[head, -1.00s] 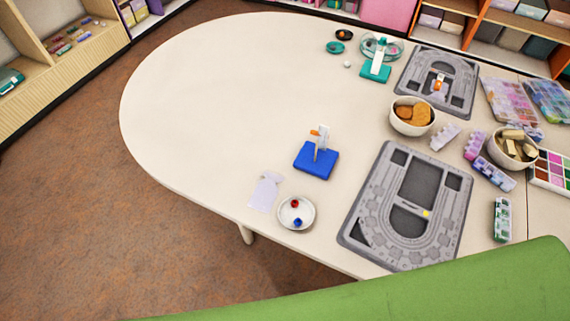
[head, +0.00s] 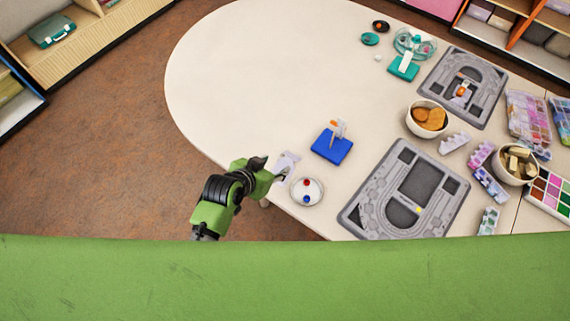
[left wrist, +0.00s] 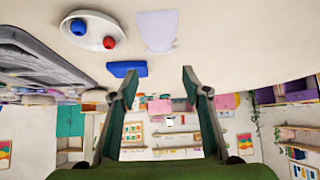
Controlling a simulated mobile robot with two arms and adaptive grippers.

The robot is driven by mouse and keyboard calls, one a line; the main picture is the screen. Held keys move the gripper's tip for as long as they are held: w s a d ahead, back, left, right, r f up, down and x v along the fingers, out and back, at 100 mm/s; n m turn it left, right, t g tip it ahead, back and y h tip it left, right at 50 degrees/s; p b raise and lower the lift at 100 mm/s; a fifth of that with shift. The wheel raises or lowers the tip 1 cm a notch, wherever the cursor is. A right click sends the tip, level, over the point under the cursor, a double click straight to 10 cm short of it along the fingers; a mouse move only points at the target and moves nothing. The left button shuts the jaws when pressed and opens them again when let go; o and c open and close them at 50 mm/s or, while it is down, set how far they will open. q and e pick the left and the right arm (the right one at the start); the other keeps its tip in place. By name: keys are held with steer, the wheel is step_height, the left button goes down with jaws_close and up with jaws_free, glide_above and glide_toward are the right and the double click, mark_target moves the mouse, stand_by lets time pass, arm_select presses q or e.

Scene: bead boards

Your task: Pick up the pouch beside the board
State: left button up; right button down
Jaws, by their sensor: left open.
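The pale lavender pouch (head: 291,160) lies flat near the table's front edge, left of the dish and the grey bead board (head: 424,222). My left gripper partly hides it in the head view. In the left wrist view the whole pouch (left wrist: 157,31) shows at the top, beyond the fingertips. My left gripper (head: 272,173) is at the table edge, just left of the pouch. In the left wrist view its two fingers (left wrist: 158,74) are spread apart with nothing between them. My right gripper is not in view.
A white dish (head: 321,198) with a red and a blue bead stands right beside the pouch. A blue block stand (head: 331,149) is behind. Bowls (head: 410,123), a second board (head: 433,95) and bead boxes fill the right. The table's left part is clear.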

mark_target(289, 159)
arm_select(q)
steer(key=x, duration=0.5)
steer(key=shift+s+p+x, duration=0.2)
steer(key=shift+p+x, duration=0.1)
steer(key=shift+x, duration=2.55)
steer(key=shift+a+f, duration=0.1)
steer(key=shift+f, duration=0.1)
steer(key=shift+c, duration=0.4)
steer(key=c, duration=0.7)
